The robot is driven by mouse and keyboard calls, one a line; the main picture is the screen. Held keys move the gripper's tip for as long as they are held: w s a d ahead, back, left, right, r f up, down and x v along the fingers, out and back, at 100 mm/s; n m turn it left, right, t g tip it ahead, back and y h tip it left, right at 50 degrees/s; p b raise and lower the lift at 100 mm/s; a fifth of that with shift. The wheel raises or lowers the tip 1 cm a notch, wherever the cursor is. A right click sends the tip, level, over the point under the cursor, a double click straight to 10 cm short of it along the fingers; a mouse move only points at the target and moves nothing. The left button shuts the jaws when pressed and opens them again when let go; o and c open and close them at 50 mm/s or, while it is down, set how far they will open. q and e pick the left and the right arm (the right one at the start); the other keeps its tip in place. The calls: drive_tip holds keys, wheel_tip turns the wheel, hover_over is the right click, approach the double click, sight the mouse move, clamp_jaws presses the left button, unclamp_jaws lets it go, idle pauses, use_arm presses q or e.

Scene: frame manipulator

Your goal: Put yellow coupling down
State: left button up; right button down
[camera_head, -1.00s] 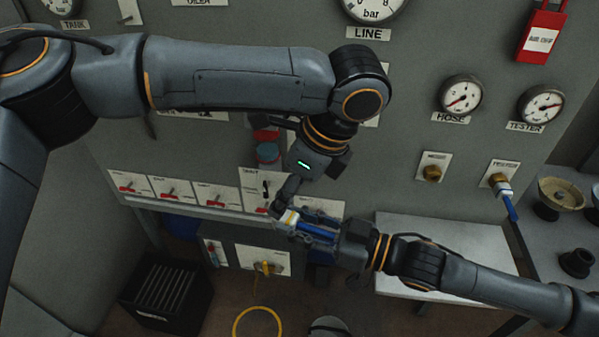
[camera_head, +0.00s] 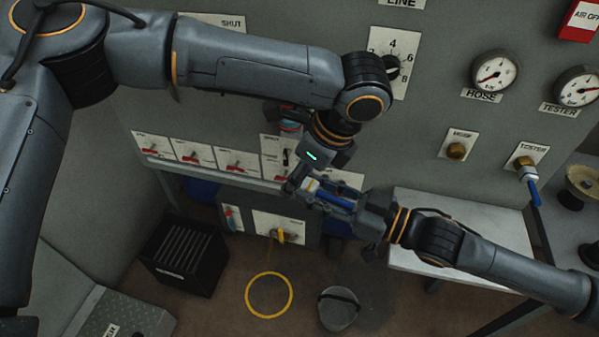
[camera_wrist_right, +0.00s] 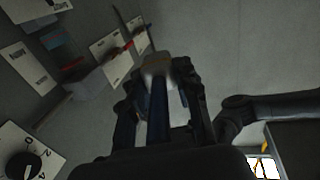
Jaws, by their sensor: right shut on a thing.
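The coupling has a pale metal end with a thin yellow band (camera_head: 310,187) and a blue body (camera_head: 337,200). My right gripper (camera_head: 330,196) comes in from the right and is shut on it, in front of the lower panel. In the right wrist view the blue body (camera_wrist_right: 158,115) runs up between the dark fingers (camera_wrist_right: 158,95) to the pale end. My left gripper (camera_head: 297,183) hangs down from above, close beside the coupling's pale end. Whether it touches the coupling, and whether its fingers are open, is unclear.
A light table (camera_head: 450,215) stands at the right. A yellow ring (camera_head: 269,296), a grey bucket (camera_head: 338,308) and a black crate (camera_head: 184,255) are on the floor. A yellow fitting (camera_head: 284,237) sits on the low box. Another blue-handled coupling (camera_head: 531,183) is on the TESTER port.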

sight(322, 192)
use_arm(q)
drive_tip(key=shift+o, duration=0.3)
use_arm(e)
drive_tip(key=shift+r, duration=0.1)
use_arm(q)
drive_tip(key=v, duration=1.2)
drive_tip(key=shift+s, duration=0.1)
use_arm(e)
drive_tip(key=shift+d+n+g, duration=0.1)
drive_tip(key=shift+n+g, duration=0.2)
drive_tip(key=shift+g, duration=0.1)
